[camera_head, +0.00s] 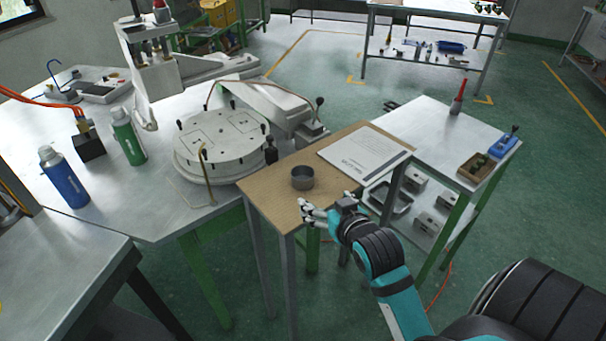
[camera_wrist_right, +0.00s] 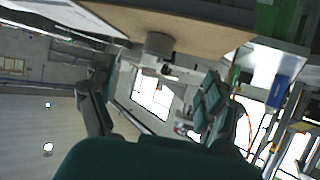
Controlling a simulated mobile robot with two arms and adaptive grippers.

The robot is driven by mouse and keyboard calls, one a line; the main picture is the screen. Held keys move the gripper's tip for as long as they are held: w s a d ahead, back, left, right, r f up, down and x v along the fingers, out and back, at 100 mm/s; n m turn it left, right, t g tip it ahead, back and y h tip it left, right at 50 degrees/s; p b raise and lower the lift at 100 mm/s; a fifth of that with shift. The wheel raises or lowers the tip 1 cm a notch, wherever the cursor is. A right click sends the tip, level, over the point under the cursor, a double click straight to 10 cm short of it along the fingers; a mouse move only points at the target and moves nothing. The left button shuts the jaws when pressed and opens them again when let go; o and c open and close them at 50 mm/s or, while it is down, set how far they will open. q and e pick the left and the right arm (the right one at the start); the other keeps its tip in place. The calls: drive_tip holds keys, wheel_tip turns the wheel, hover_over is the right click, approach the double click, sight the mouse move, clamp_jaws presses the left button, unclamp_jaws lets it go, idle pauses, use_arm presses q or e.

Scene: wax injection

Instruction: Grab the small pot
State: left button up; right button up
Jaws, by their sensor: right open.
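In the right wrist view the pot (camera_wrist_right: 160,43) shows beyond the gap between the two spread fingers (camera_wrist_right: 155,100). The right gripper is open and empty. My left gripper is in neither view.
A printed sheet (camera_head: 362,155) lies on the wooden top behind the pot. A round machine plate (camera_head: 220,140) with a dark knob (camera_head: 271,150) stands to the left. A green bottle (camera_head: 128,137) and a blue bottle (camera_head: 63,177) stand on the metal bench. A metal table (camera_head: 440,135) adjoins at right.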

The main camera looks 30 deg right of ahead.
drive_tip(key=r, duration=0.1)
drive_tip(key=p, duration=0.2)
approach(299, 171)
drive_tip(key=shift+w+d+f, duration=0.3)
drive_tip(key=shift+w+f, duration=0.3)
drive_tip(key=shift+w, duration=0.1)
drive_tip(key=shift+w+d+p, duration=0.15)
drive_tip(key=shift+w+p, duration=0.15)
drive_tip(key=shift+w, duration=0.25)
drive_tip(key=p+x, duration=0.1)
drive_tip(key=x, duration=0.2)
drive_tip(key=shift+w, duration=0.25)
drive_tip(key=shift+w+f, duration=0.3)
drive_tip(key=shift+w, duration=0.05)
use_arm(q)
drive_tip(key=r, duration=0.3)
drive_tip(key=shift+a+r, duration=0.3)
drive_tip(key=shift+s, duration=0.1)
use_arm(e)
drive_tip(key=shift+s, duration=0.1)
drive_tip(key=c, duration=1.3)
